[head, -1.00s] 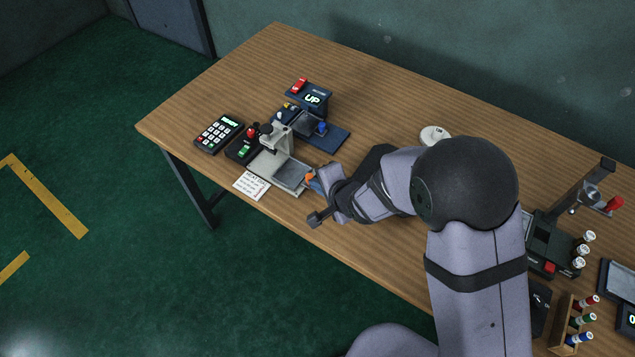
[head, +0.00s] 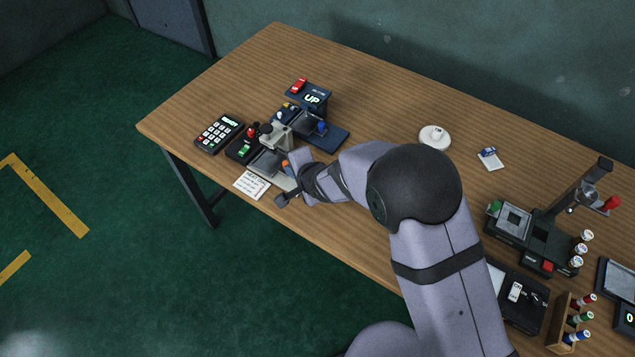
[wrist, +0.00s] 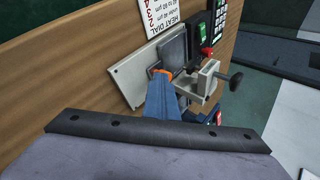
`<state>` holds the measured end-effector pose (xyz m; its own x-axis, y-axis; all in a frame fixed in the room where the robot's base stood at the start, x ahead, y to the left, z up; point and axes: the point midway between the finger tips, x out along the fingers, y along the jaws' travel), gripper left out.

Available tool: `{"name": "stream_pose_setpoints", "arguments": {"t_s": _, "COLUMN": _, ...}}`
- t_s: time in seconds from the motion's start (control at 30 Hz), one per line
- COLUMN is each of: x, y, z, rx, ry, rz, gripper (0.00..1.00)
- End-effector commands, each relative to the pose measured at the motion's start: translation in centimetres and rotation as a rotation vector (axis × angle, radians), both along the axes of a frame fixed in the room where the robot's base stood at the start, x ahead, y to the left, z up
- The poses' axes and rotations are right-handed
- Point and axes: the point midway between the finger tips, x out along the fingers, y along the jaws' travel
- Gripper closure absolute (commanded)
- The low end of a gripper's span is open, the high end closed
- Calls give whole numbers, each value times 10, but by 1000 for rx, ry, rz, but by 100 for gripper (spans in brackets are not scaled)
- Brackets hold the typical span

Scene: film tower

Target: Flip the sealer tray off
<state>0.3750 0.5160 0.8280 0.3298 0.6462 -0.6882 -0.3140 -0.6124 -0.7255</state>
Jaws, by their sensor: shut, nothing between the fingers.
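The sealer has a light grey base with a darker flat tray (head: 266,161); the tray also shows in the wrist view (wrist: 173,50). A grey bracket with a black knob stands over its back end. Beside it, a black box carries a green switch (head: 244,151) and a red knob (head: 251,132). My gripper (head: 286,164) is shut and empty, its orange tips low over the right part of the sealer. In the wrist view my gripper (wrist: 161,72) points at the tray's edge, close to the bracket (wrist: 203,82). I cannot tell whether the tips touch; my arm hides the sealer's right end.
A heat dial card (head: 252,185) lies in front and a keypad (head: 219,134) to the left. A blue station with an "UP" display (head: 312,99) stands behind. A white disc (head: 434,136) lies farther right.

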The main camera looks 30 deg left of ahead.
Motion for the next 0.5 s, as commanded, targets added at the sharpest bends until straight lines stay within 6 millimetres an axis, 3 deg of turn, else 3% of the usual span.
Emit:
{"name": "stream_pose_setpoints", "arguments": {"t_s": 0.3, "x": -1, "y": 0, "z": 1, "rx": 4, "ry": -2, "rz": 4, "gripper": 100}}
{"name": "stream_pose_setpoints", "arguments": {"t_s": 0.5, "x": -7, "y": -11, "z": 2, "rx": 2, "ry": -1, "rz": 3, "gripper": 100}}
